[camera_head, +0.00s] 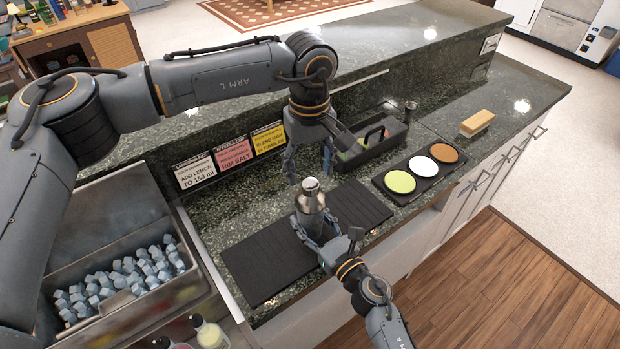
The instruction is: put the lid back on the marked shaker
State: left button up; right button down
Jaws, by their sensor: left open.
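A silver shaker (310,203) stands upright over the black bar mat. A narrower silver top piece, which looks like its lid (311,185), sits on its upper end. I cannot make out a mark on the shaker. My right gripper (313,226) comes from the front and has its fingers around the shaker's lower part, which they partly hide. My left gripper (308,166) points down just above and behind the lid, with its fingers spread apart and nothing between them.
The black bar mat (262,262) lies under the shaker. Behind stand a dark caddy (378,150) and three label cards (234,154). To the right are a black tray (426,187) with three coloured discs and a wooden-backed brush (477,122). An ice bin (150,215) is at left.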

pick_arm(q)
notch_tip(320, 180, up, 8)
jog(key=shift+f, duration=0.15)
pick_arm(e)
jog(key=shift+c, duration=2.1)
grip_release()
jog(key=v, duration=1.2)
jog(key=shift+f, duration=0.1)
